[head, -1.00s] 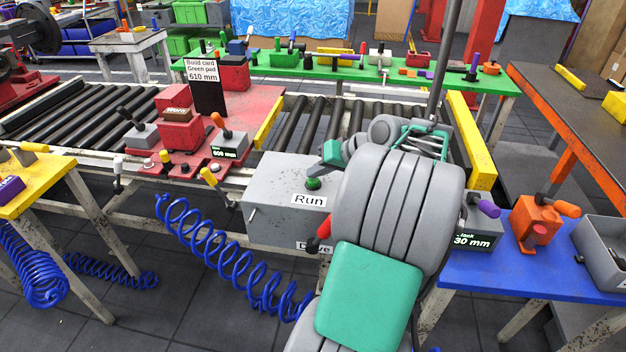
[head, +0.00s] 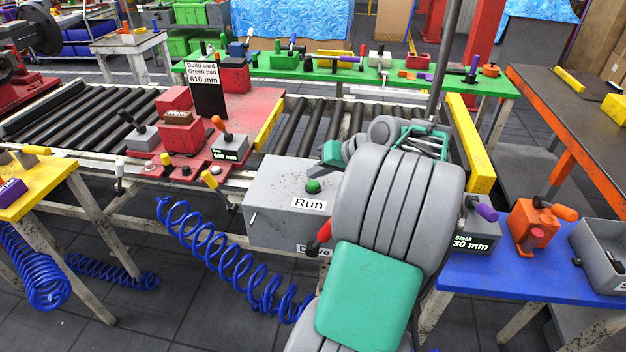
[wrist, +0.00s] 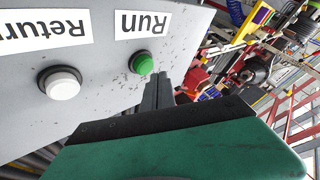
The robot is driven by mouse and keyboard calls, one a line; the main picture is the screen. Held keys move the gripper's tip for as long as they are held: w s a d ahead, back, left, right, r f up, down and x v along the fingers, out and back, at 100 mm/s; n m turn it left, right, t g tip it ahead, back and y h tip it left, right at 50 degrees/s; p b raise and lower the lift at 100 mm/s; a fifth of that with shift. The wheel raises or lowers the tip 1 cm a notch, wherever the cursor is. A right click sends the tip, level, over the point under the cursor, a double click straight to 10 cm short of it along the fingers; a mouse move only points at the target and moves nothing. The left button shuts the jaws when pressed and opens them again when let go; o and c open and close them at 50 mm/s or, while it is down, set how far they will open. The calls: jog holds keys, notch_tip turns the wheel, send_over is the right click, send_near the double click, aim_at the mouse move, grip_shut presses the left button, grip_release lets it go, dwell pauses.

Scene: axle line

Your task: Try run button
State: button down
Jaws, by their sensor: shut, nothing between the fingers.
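The green run button (head: 313,186) sits on top of a grey control box (head: 268,205), just above a white "Run" label (head: 308,203). In the wrist view the same green button (wrist: 142,63) shows beside the upside-down "Run" label (wrist: 143,25). My gripper (wrist: 160,84) is shut and empty, its fingertips close beside the green button. I cannot tell whether they touch it. In the head view my gripper is mostly hidden behind my own arm.
A white button (wrist: 62,85) by a "Return" label (wrist: 40,32) lies near the green one. A red-handled lever (head: 322,232) is on the box front. Blue coiled hose (head: 230,265) hangs left. A blue table (head: 500,265) stands right.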

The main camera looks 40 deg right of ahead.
aim_at(317, 185)
notch_tip(317, 185, up, 5)
jog(key=p, duration=0.4)
jog(key=shift+r, duration=0.1)
dwell(0.8)
jog(key=w+a+n+g, duration=0.2)
jog(key=a+n+g, duration=0.1)
jog(key=a, duration=1.6)
jog(key=s+a+f+n+g+h, duration=0.1)
jog(key=s+a+f+n+h, duration=0.1)
jog(key=s+a, duration=0.9)
jog(key=shift+a+f+n+g, duration=0.35)
jog(key=shift+a+n+g, duration=0.05)
jog(key=shift+a+n, duration=0.3)
